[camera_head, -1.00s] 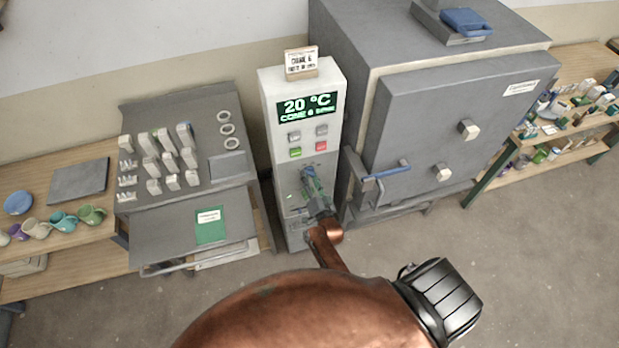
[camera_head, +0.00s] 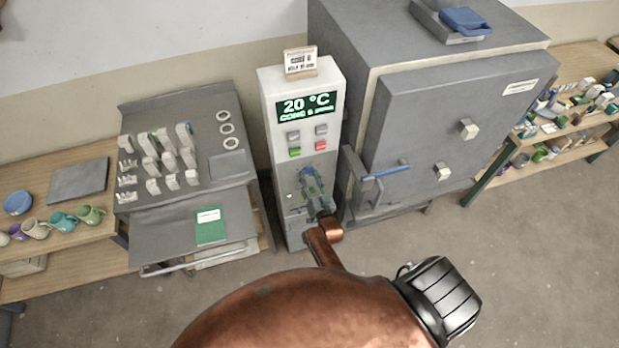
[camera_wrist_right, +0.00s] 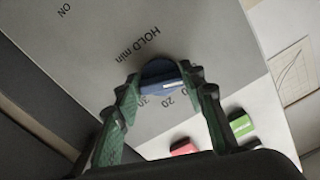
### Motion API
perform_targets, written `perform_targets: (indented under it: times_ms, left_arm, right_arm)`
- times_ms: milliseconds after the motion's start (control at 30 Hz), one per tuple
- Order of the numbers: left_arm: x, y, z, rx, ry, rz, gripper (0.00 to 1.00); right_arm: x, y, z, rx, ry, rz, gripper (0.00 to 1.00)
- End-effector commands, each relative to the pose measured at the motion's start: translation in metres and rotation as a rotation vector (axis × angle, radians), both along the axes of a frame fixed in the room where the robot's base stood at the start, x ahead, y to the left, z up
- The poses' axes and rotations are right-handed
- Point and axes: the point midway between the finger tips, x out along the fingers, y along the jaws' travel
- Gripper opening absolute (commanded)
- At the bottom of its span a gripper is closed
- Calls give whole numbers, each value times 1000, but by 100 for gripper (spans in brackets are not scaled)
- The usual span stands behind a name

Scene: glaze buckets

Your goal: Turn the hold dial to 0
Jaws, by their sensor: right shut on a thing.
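The hold dial (camera_wrist_right: 158,77) is a dark blue knob with a pale pointer line, on the grey control panel under the words "HOLD min". The numbers 20 and 30 show beside it in the right wrist view; other marks are hidden. My right gripper (camera_wrist_right: 160,92) has its green fingers shut on the dial, one on each side. In the head view, the right gripper (camera_head: 313,188) covers the lower front of the white controller (camera_head: 268,130), so the dial is hidden there. The controller's screen (camera_head: 306,106) reads 20 °C. My left gripper is not in view.
Green (camera_wrist_right: 241,124) and red (camera_wrist_right: 184,148) buttons sit near the right gripper's fingers. The grey kiln (camera_head: 440,130) with a blue handle stands close on the right. A grey bench (camera_head: 190,225) with cones stands on the left.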

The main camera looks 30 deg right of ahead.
Motion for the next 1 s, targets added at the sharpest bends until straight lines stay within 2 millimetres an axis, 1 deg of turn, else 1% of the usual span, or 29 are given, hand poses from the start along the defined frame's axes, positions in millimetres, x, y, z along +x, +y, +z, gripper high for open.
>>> perform_targets:
  times_ms: [133,167,400,633,767,867,967,1000]
  left_arm:
    - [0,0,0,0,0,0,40]
    - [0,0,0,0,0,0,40]
    - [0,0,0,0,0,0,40]
    - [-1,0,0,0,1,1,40]
    - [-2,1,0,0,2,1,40]
    - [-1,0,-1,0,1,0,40]
    - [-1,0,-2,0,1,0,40]
    - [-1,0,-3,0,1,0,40]
  right_arm:
    - [-1,0,-1,-2,3,1,13]
    - [-1,0,-1,-2,3,1,39]
    - [0,0,-1,-1,1,0,55]
    - [0,0,0,0,0,0,55]
    - [0,0,0,42,-10,1,55]
    - [0,1,0,137,-33,1,55]
    - [0,1,1,292,-72,1,55]
    - [0,1,1,368,-89,2,55]
